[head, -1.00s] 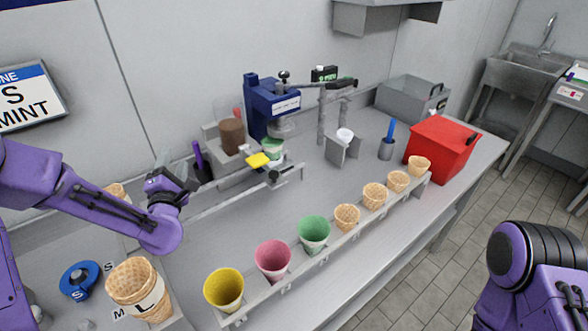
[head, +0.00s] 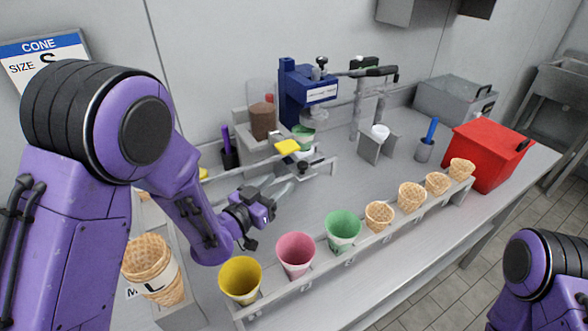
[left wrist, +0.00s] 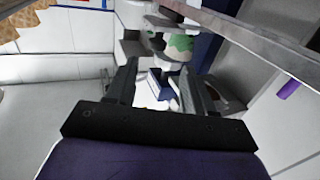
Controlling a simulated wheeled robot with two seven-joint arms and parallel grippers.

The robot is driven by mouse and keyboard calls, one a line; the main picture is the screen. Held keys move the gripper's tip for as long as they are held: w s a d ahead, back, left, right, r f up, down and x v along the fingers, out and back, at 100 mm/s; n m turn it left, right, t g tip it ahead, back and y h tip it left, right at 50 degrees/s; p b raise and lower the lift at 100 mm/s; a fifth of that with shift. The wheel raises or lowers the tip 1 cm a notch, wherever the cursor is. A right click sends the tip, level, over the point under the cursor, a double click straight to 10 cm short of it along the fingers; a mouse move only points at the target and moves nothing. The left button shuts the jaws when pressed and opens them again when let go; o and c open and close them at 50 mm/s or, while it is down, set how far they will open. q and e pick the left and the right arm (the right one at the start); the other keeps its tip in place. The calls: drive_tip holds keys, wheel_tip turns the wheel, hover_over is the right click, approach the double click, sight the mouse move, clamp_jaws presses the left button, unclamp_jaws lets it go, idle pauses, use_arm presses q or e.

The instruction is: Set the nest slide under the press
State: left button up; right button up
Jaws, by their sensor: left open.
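The blue press (head: 310,95) stands at the back wall with a lever on its right. Below its head a green-and-white cup (head: 303,135) sits in the slide area, with a yellow tab (head: 287,147) in front. I cannot clearly separate the nest slide from its grey rail (head: 318,172). My left gripper (head: 284,182) is open and empty, just in front of and below the yellow tab. In the left wrist view its two fingers (left wrist: 157,82) are spread, with the green-and-white cup (left wrist: 180,45) beyond them. My right gripper is out of view.
A front rack holds yellow (head: 240,279), pink (head: 295,255) and green (head: 343,231) cups and several small cones. A red box (head: 485,155) stands at right. Stacked cones (head: 150,262) stand at left. A blue-handled tool (head: 431,130) is in a grey cup.

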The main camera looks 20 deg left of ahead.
sight(299, 167)
use_arm(q)
drive_tip(key=p+x, duration=0.1)
drive_tip(key=x, duration=0.4)
drive_tip(key=p+x, duration=0.2)
drive_tip(key=x, duration=0.3)
drive_tip(key=shift+d+r, duration=0.1)
drive_tip(key=shift+d, duration=0.2)
drive_tip(key=shift+c, duration=0.3)
clamp_jaws()
drive_tip(key=shift+w, duration=0.15)
